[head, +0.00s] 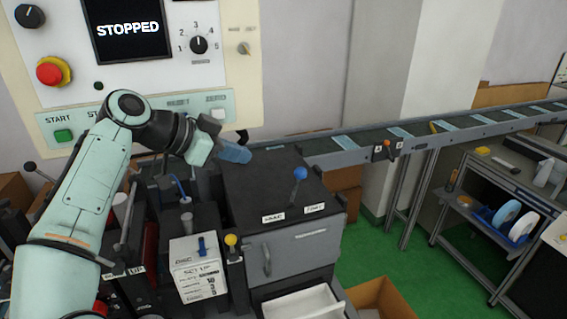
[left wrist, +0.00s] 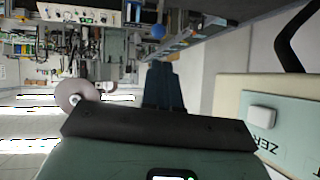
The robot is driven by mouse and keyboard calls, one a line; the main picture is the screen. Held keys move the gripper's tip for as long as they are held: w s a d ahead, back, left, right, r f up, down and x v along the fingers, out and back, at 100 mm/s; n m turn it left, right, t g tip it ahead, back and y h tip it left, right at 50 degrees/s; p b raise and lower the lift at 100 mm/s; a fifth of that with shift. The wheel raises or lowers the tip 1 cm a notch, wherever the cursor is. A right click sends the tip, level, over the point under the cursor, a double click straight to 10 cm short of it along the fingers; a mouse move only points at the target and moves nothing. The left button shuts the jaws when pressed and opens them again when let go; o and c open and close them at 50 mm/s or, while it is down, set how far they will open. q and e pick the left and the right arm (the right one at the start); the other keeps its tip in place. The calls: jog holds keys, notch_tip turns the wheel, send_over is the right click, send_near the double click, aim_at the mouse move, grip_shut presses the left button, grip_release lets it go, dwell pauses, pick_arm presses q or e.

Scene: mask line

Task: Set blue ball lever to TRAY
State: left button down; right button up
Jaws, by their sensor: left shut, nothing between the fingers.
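The blue ball lever (head: 300,173) stands on top of a dark box (head: 250,185). Its short stem rises between two white labels on the front edge, one at left (head: 273,217) and one at right (head: 314,208); their print is too small to read surely. My left gripper (head: 236,153) is shut and empty, above the back left of the box, left of and apart from the ball. In the left wrist view, the shut fingers (left wrist: 163,88) point toward the blue ball (left wrist: 157,31), which shows beyond their tips. My right gripper is not in view.
A control panel (head: 222,70) reading STOPPED stands behind my left arm, with a red button (head: 53,71). A yellow ball lever (head: 231,241) stands in front left of the box. A conveyor (head: 350,143) runs right. A white drawer (head: 305,304) sits open below.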

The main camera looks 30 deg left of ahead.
aim_at(296, 172)
pick_arm(q)
jog(key=x, duration=1.3)
jog(key=shift+w+d+f+p, duration=0.2)
jog(key=shift+d+f+p, duration=0.05)
jog(key=shift+d+p, duration=0.1)
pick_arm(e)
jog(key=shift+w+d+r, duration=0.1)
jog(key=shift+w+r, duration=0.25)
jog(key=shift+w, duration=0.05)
pick_arm(q)
jog(key=shift+s, duration=0.1)
